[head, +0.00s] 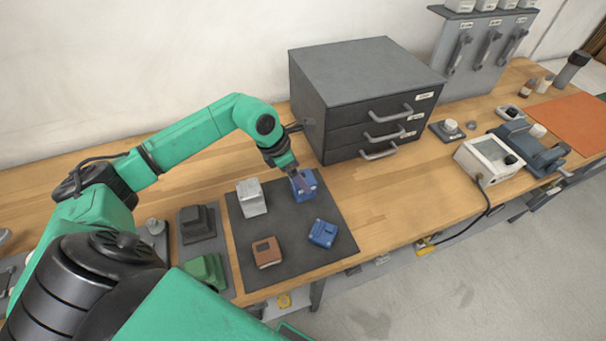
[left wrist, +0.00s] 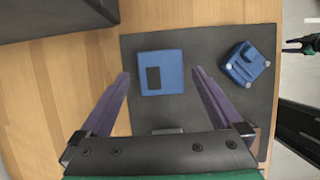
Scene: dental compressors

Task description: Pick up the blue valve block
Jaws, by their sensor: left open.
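Two blue blocks are on the dark mat (head: 285,223). One blue block (head: 308,184) is at the mat's far right corner; in the left wrist view this block (left wrist: 173,60) is squarish with a dark rectangle on top. The other blue block (head: 323,233) is nearer the front; in the left wrist view it (left wrist: 246,66) sits turned, with small pale round parts at its corners. My left gripper (head: 299,176) is open at the far block; in the left wrist view its fingertips (left wrist: 161,74) stand either side of it. Contact cannot be told. My right gripper is out of view.
A silver block (head: 251,198) and a brown block (head: 266,252) share the mat. A grey drawer cabinet (head: 350,75) stands close behind the gripper. Dark grey and green parts (head: 205,270) lie left of the mat. Bare wood is free right of the mat.

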